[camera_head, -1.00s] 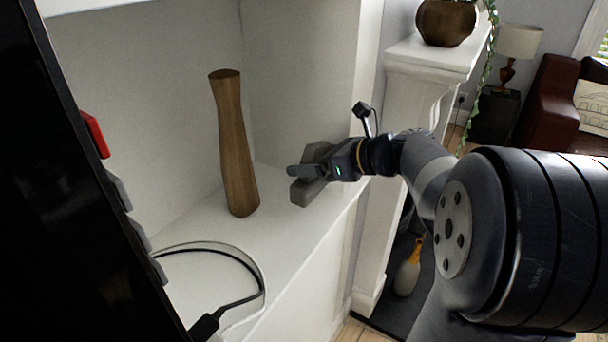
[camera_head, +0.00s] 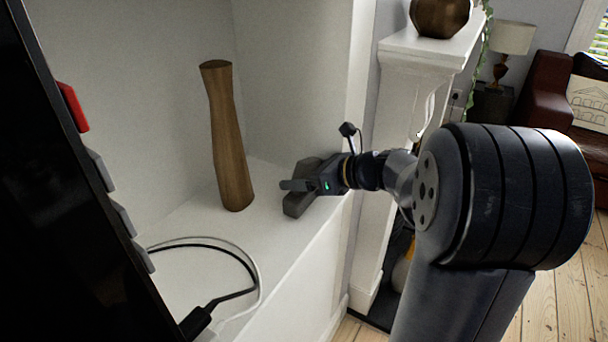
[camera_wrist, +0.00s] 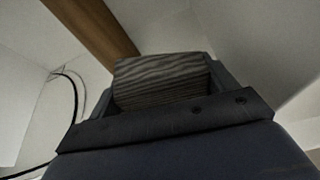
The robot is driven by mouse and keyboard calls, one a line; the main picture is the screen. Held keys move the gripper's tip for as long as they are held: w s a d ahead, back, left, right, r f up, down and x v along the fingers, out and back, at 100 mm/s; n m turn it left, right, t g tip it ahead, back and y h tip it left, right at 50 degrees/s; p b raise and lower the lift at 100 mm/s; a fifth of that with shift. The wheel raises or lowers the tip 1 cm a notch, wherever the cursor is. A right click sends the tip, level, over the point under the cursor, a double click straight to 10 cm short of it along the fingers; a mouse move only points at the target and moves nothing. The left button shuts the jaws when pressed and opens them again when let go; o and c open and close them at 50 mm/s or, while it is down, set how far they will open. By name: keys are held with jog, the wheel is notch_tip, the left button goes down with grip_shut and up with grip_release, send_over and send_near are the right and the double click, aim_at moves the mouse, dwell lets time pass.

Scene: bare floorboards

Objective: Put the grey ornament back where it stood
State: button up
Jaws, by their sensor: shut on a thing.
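The grey ornament (camera_head: 296,206) is a small dark grey block. In the wrist view the ornament (camera_wrist: 160,80) shows a streaked, wood-like grain and fills the space between the fingers. My gripper (camera_head: 298,184) is shut on it, low over the right part of the white shelf (camera_head: 245,242), near its front edge. I cannot tell whether the ornament's underside touches the shelf. The fingers hide part of it.
A tall brown wooden vase (camera_head: 229,140) stands upright on the shelf, left of the ornament. A black and a white cable (camera_head: 252,270) loop over the shelf's near left part. A dark panel (camera_head: 80,220) stands at far left. The shelf between vase and cables is clear.

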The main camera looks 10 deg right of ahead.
jog(key=shift+f, duration=0.2)
jog(key=o, duration=1)
jog(key=shift+r, duration=0.15)
jog(key=shift+d+r, duration=0.1)
jog(key=shift+r, duration=0.05)
jog(key=p+v, duration=0.1)
jog(key=v, duration=1.1)
